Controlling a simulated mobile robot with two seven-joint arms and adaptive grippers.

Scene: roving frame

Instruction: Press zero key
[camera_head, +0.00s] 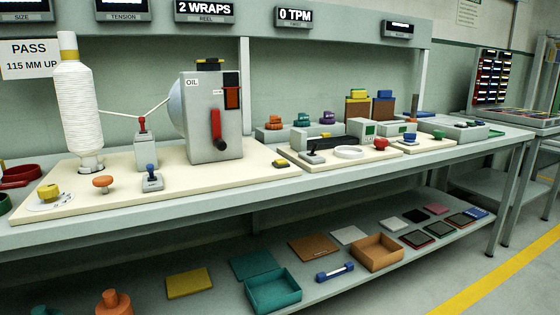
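No key that I can read as a zero key shows in the camera_head view; any lettering on the small controls is too small to tell. A small dark block with a yellow top (281,163) sits near the right front corner of the left cream board (215,177). An orange mushroom-shaped knob (103,183), a blue-topped lever (151,178) and a yellow knob on a white dial (48,192) stand along that board's front. A display (294,17) above the bench reads "0 TPM". Neither of my grippers is in view.
A white yarn cone (75,110) and a grey oil-marked machine (210,120) with a red handle stand on the left board. More small devices crowd a second board (345,162) to the right. The lower shelf holds a teal tray (273,291) and a brown tray (377,253).

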